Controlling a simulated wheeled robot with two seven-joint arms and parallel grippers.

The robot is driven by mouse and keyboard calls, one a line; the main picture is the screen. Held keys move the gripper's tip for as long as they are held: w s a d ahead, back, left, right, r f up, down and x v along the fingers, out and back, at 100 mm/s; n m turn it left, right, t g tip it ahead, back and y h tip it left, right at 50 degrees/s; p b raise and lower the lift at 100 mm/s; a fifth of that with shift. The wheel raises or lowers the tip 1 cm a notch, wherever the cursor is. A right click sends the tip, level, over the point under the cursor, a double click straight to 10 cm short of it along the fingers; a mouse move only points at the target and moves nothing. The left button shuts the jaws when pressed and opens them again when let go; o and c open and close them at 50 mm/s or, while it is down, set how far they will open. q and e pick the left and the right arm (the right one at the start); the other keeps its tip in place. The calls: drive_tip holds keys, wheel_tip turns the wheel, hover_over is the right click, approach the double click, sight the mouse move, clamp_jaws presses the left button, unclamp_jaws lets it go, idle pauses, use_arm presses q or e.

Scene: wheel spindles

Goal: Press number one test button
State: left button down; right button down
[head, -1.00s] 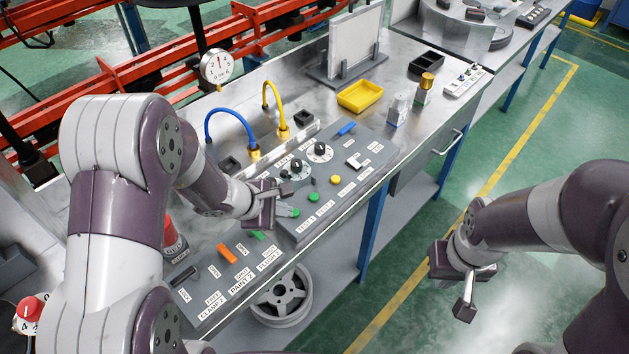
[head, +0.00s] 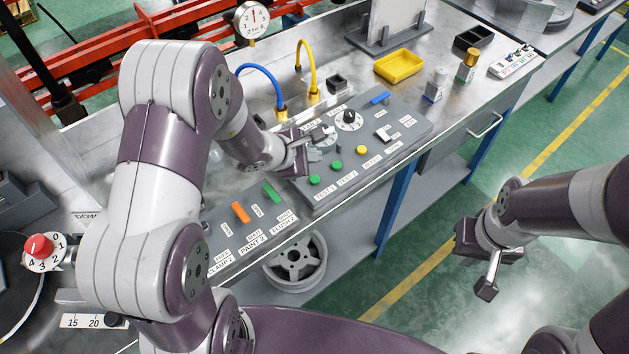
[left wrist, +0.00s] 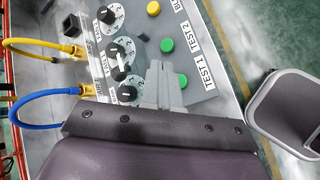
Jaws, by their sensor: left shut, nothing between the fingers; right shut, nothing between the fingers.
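The control panel (head: 400,140) lies on the bench. Its green TEST 1 button (head: 314,180) sits nearest the front left of the button row, beside the TEST 1 label (head: 325,192). The green TEST 2 button (head: 338,167) is to its right. My left gripper (head: 322,140) is shut and empty, over the knobs behind the buttons and apart from TEST 1 in the head view. In the left wrist view, its shut fingers (left wrist: 160,85) partly cover the TEST 1 button (left wrist: 182,81). My right gripper (head: 488,284) is shut and empty over the floor at right.
A yellow button (head: 361,150), a dial knob (head: 348,117) and a blue switch (head: 380,97) share the panel. Blue (head: 265,80) and yellow (head: 312,60) hoses stand behind it. A lower panel with an orange switch (head: 240,212) is at the left front.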

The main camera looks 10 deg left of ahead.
use_arm(q)
drive_tip(key=b, duration=0.3)
hover_over(312, 181)
wheel_tip(312, 181, down, 4)
drive_tip(key=shift+f, duration=0.2)
drive_tip(key=shift+f+b, duration=0.4)
drive_tip(key=shift+b, duration=0.05)
drive_tip(key=shift+f, duration=0.1)
idle(1.3)
drive_tip(key=shift+f+b, duration=0.3)
drive_tip(key=shift+b, duration=0.35)
drive_tip(key=shift+f+b, duration=0.45)
drive_tip(key=shift+b, duration=0.2)
idle(0.4)
drive_tip(key=shift+r, duration=0.1)
drive_tip(key=shift+r+p, duration=0.5)
drive_tip(key=shift+r, duration=0.3)
drive_tip(key=shift+r, duration=0.1)
